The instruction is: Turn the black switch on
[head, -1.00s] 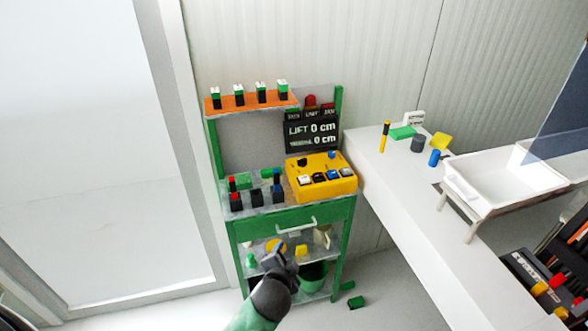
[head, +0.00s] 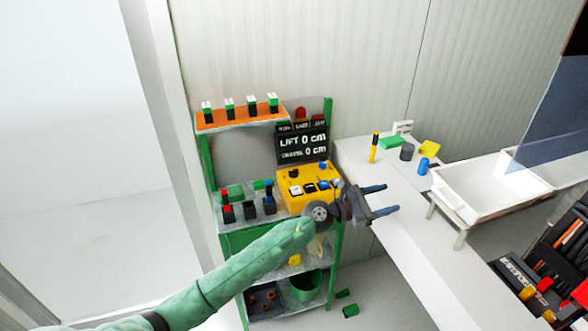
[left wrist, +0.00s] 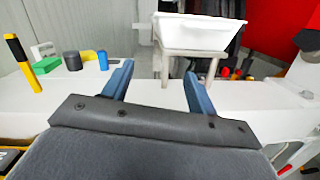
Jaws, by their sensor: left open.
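The yellow control box (head: 290,182) sits on the right part of the green cart's top. It carries a black knob (head: 294,173), a blue knob (head: 322,166) and a front row of small switches, one of them black (head: 309,188). Which black control is the switch, and its setting, I cannot tell. My left gripper (head: 391,199) is open and empty, right of the box, fingers pointing right over the white table. Its wrist hides the box's lower right. Both fingers show in the left wrist view (left wrist: 158,72). My right gripper is out of view.
The display panel (head: 303,143) reads LIFT 0 cm. The green cart (head: 262,227) holds small red, black and blue blocks. The white table (head: 400,215) carries a marker (head: 374,147), small blocks and a white bin (head: 480,212). The space left of the cart is clear.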

